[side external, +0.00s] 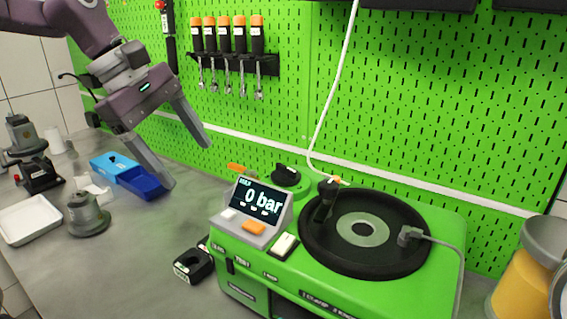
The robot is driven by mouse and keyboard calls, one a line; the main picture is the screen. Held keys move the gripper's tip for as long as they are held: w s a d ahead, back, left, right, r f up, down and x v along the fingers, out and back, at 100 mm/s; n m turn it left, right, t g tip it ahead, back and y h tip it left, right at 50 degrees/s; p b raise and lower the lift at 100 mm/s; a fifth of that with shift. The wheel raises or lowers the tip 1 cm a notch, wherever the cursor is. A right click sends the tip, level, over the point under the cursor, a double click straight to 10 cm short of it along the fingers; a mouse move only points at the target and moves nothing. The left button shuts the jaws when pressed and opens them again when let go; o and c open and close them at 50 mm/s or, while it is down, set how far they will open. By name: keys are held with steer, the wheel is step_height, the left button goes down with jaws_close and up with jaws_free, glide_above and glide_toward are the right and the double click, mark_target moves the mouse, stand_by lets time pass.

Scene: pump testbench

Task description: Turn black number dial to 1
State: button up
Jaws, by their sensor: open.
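The green pump testbench (385,288) stands at the lower right. A black knob (287,172) sits on a green round base at its back left corner, behind the display; it looks like the black number dial. Its numbers are too small to read, so I cannot tell its setting. The display (257,200) reads 0 bar. My gripper (187,164) is open and empty, up and left of the testbench, with its fingers spread wide and pointing down. It is apart from the knob and touches nothing that I can make out.
A blue box (115,165) lies on the grey table behind the lower finger. A black block (193,265) lies left of the testbench. A grey metal part (87,215) and white tray (30,220) are at left. A white hose (325,120) hangs before the green pegboard (430,90).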

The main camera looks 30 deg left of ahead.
mark_target(285, 167)
steer(key=w+n, duration=0.3)
steer(key=w+d+n, duration=0.1)
steer(key=w+n, duration=0.2)
steer(key=w, duration=0.1)
steer(key=w+d+f+n+y, duration=0.1)
steer(key=w+n, duration=0.2)
steer(key=shift+w+d+n, duration=0.1)
steer(key=shift+w+n, duration=0.2)
steer(key=shift+w, duration=0.1)
steer(key=w+d+f+n, duration=0.1)
steer(key=w+f+n, duration=0.1)
steer(key=w+d+f+n+y, duration=0.1)
steer(key=w+d+f+n, duration=0.1)
steer(key=w, duration=0.1)
steer(key=w+d+f+n, duration=0.1)
steer(key=w+f, duration=0.2)
steer(key=shift+d+n+t+y, duration=0.3)
steer(key=shift+n+t, duration=0.1)
steer(key=c, duration=1.4)
steer(key=shift+o, duration=0.2)
